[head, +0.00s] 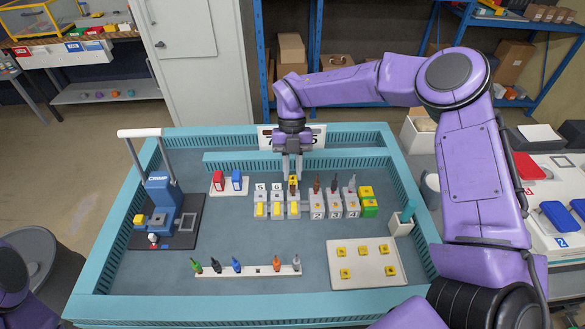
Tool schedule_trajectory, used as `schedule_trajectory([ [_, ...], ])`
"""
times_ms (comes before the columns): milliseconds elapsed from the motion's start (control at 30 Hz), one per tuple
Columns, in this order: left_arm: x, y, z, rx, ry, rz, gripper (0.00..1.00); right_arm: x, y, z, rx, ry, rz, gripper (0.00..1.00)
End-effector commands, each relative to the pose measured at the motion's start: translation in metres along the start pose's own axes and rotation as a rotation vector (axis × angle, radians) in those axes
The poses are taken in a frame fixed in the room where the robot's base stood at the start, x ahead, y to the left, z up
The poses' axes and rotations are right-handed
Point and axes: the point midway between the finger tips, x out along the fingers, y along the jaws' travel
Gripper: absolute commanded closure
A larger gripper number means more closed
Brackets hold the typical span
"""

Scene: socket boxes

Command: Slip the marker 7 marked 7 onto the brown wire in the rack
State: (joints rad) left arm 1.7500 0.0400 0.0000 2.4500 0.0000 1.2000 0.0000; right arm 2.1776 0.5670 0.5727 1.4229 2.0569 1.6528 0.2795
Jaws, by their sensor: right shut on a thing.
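My right gripper (292,172) points down from the back and is shut on a small yellow marker (293,180); its number is not readable. The marker is at the row of grey blocks, above the third block from the left (293,208). A small brown wire end (293,190) shows just under the marker. I cannot tell whether the marker is around it or only above it. More upright wires, reddish-brown (317,186) and grey (352,184), stand in blocks to the right. My left gripper is not in view; only part of that arm shows at lower left.
A white plate (367,283) with several yellow markers lies at front right. A white strip (225,274) with coloured pieces lies in front. A crimp press (160,195) stands at left. Free blue-grey surface lies between row and strip.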

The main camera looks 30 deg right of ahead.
Motion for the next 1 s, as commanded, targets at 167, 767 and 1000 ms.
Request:
schedule_trajectory([
  [167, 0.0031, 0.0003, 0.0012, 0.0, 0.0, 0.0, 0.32, 0.0041, 0.0, 0.0018, 0.0, 0.0, 0.0, 0.93],
  [767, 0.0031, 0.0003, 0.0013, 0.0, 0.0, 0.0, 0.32, 0.0045, 0.0, 0.0019, 0.0, 0.0, 0.0, 0.48],
  [1000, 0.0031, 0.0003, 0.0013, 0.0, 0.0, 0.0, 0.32, 0.0045, 0.0, 0.0019, 0.0, 0.0, 0.0, 0.27],
])
